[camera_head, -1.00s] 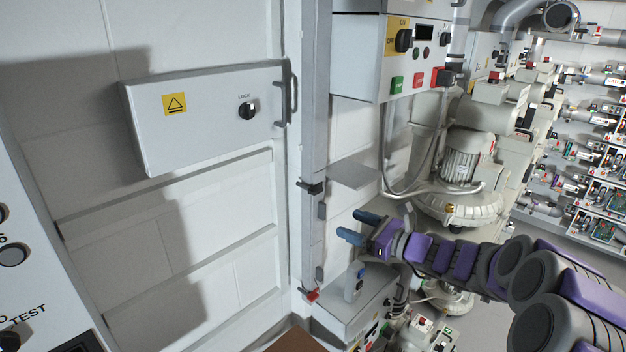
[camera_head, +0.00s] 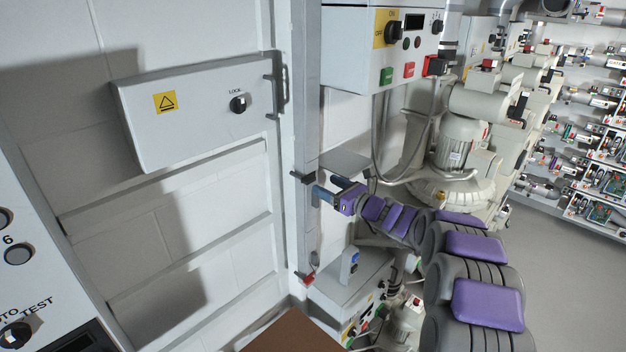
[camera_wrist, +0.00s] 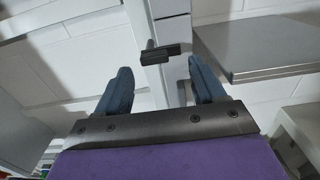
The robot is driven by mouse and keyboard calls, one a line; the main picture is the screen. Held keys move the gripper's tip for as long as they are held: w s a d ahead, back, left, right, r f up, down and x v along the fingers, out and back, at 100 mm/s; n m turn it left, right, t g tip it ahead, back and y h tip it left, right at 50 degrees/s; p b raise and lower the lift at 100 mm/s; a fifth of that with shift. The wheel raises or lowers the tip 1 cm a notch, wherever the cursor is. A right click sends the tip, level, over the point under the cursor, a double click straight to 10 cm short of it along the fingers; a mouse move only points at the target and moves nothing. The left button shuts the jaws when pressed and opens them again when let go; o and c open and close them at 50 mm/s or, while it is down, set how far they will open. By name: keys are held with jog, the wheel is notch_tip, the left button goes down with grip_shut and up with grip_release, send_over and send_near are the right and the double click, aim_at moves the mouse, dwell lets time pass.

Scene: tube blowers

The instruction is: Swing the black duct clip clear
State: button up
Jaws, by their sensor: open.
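The black duct clip (camera_head: 303,177) sits on the grey vertical duct (camera_head: 305,120), at about mid height of the picture. In the wrist view the black clip (camera_wrist: 160,56) is a dark block with a short upright stub at its left end, lying across the duct. My gripper (camera_head: 329,188) is open, its two blue fingers pointing at the duct just right of and slightly below the clip. In the wrist view the clip shows between and beyond the fingertips, and nothing is held. Whether a finger touches it I cannot tell.
A grey shelf plate (camera_wrist: 255,48) juts out close to the right finger. A red clip (camera_head: 305,279) is lower on the duct. A control box (camera_head: 385,48) hangs above my arm. A white lock box (camera_head: 200,112) is at left; blowers (camera_head: 455,150) stand at right.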

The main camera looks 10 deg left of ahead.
aim_at(311, 181)
jog(key=a, duration=0.2)
jog(key=w+a, duration=0.2)
jog(key=a, duration=0.1)
jog(key=shift+a+p, duration=0.3)
jog(key=shift+a, duration=0.05)
jog(key=shift+s+a, duration=0.1)
jog(key=shift+w+d+f, duration=0.1)
jog(key=shift+w+d, duration=0.15)
jog(key=shift+d, duration=0.25)
jog(key=shift+c, duration=0.7)
jog(key=shift+w+d, duration=0.1)
jog(key=shift+d, duration=0.4)
jog(key=shift+c, duration=2.2)
jog(key=shift+a, duration=0.25)
jog(key=shift+c, duration=2.4)
